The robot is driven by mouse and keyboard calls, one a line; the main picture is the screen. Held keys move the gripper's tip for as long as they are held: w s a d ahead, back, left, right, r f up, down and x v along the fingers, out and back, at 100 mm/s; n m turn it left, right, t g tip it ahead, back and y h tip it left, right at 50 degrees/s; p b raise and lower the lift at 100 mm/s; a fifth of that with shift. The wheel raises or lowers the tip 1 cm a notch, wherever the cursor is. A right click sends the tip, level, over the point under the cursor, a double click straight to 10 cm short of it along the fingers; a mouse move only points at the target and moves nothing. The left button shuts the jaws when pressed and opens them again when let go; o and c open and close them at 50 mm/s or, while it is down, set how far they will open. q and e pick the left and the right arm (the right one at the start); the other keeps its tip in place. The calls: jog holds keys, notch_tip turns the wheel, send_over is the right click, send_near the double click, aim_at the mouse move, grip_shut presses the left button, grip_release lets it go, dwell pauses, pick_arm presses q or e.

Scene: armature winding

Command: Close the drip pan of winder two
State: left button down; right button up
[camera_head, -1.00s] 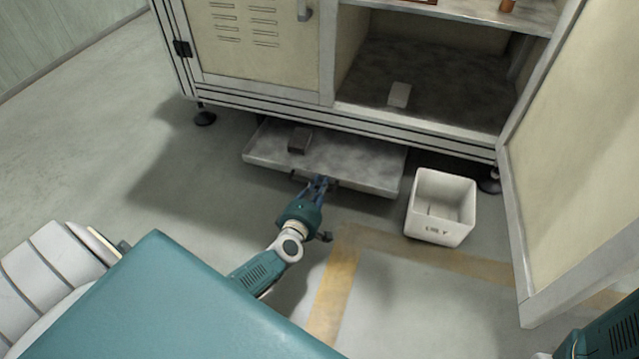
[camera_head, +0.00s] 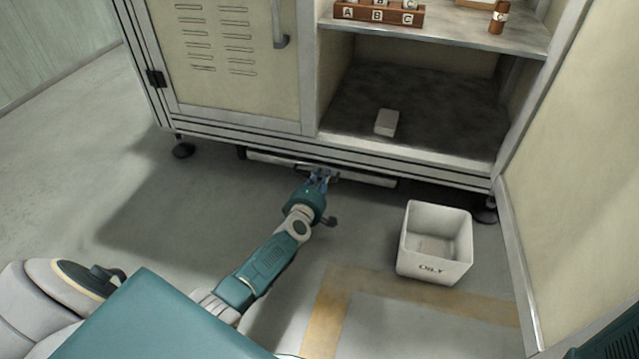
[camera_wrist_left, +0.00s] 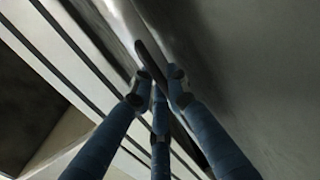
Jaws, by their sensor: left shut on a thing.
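The drip pan (camera_head: 369,178) sits under the cabinet (camera_head: 230,122), with only its front edge and a strip of its front wall showing below the bottom rail. Its inside is hidden. My left gripper (camera_head: 320,174) is at the middle of the pan's front. In the left wrist view, the fingers (camera_wrist_left: 160,90) are closed around the dark bar handle (camera_wrist_left: 151,55) of the pan. My right gripper is not in view; only part of my right arm shows at the bottom right corner.
A white bin (camera_head: 434,243) marked "OILY" stands on the floor right of the pan. An open cabinet door (camera_head: 580,170) is at the right. A grey block (camera_head: 387,122) lies in the open compartment. A rack of lettered blocks (camera_head: 378,14) is on the shelf.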

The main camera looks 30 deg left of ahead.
pick_arm(q)
jog(key=shift+w+a, duration=0.1)
jog(key=shift+w, duration=0.05)
jog(key=c, duration=1.7)
grip_release()
jog(key=shift+w, duration=0.1)
